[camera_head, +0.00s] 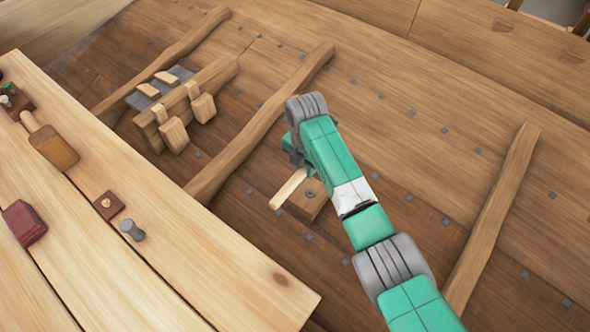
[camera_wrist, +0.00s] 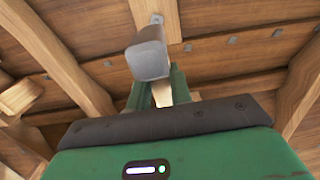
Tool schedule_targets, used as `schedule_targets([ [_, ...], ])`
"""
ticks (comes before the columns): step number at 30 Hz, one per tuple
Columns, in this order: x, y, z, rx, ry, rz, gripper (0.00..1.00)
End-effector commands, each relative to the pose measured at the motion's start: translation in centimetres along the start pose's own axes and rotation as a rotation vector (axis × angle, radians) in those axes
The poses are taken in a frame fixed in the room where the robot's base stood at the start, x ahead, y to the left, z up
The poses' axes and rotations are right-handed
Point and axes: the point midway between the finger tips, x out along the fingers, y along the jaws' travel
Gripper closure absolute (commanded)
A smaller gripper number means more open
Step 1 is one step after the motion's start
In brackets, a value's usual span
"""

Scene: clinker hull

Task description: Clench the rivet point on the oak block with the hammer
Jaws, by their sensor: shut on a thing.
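My gripper (camera_wrist: 162,88) is shut on the hammer's pale wooden handle (camera_wrist: 161,97). The hammer's grey head (camera_wrist: 149,58) sticks out beyond the fingers in the wrist view.
Curved ribs (camera_head: 258,125) cross the hull planks (camera_head: 420,130) on both sides of the block. A wooden clamp-like rack (camera_head: 186,105) stands at upper left. The bench (camera_head: 190,250) at left holds a mallet (camera_head: 52,147), a red block (camera_head: 24,222) and a grey peg (camera_head: 132,230).

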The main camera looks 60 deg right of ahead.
Motion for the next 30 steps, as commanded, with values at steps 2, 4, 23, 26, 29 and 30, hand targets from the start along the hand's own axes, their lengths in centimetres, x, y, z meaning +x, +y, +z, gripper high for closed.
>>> schedule_targets([
  [2, 0.4, 0.0, 0.1, 0.000, -0.002, 0.002, 1.00],
  [4, 0.3, 0.0, 0.1, -0.001, -0.002, 0.002, 1.00],
  [23, 4.2, 0.0, 0.0, -0.001, -0.002, 0.002, 1.00],
  [26, 4.2, 0.0, 0.0, 0.000, -0.002, 0.002, 1.00],
  [29, 4.2, 0.0, 0.0, 0.000, -0.002, 0.002, 1.00],
  [30, 4.3, 0.0, -0.1, 0.000, -0.002, 0.001, 1.00],
])
